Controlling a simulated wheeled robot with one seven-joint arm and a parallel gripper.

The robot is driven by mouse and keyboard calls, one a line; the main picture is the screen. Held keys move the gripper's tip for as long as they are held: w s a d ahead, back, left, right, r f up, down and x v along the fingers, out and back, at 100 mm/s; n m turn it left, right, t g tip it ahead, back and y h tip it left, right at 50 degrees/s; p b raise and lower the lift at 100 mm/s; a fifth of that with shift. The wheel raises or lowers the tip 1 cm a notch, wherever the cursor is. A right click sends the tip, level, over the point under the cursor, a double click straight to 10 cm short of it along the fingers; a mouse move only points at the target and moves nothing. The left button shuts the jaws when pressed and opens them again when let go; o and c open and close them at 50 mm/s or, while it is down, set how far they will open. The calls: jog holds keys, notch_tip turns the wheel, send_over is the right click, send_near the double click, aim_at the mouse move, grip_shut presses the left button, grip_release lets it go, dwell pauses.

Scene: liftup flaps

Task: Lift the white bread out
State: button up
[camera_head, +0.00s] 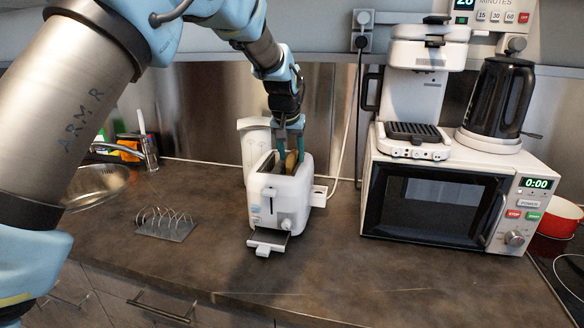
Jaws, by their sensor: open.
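A white toaster (268,203) stands on the counter in the middle of the view. A tan-brown slice of bread (291,161) shows at its right slot, its top edge just above the opening. The rest of the slice is inside and hidden. I cannot tell whether a second slice sits in the left slot. My gripper (289,154) points down at the toaster's top, its fingers around the visible slice. The jaws are open. I cannot tell whether the fingers touch the bread.
A metal toast rack (166,224) stands to the left on the dark counter (190,262). The toaster's front tray (267,243) sticks out. A white microwave (375,211) with a coffee machine and kettle (499,97) on top stands right. A sink (97,187) is far left.

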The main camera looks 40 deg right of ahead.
jog(key=shift+c, duration=0.2)
grip_shut()
jog(key=shift+r, duration=0.15)
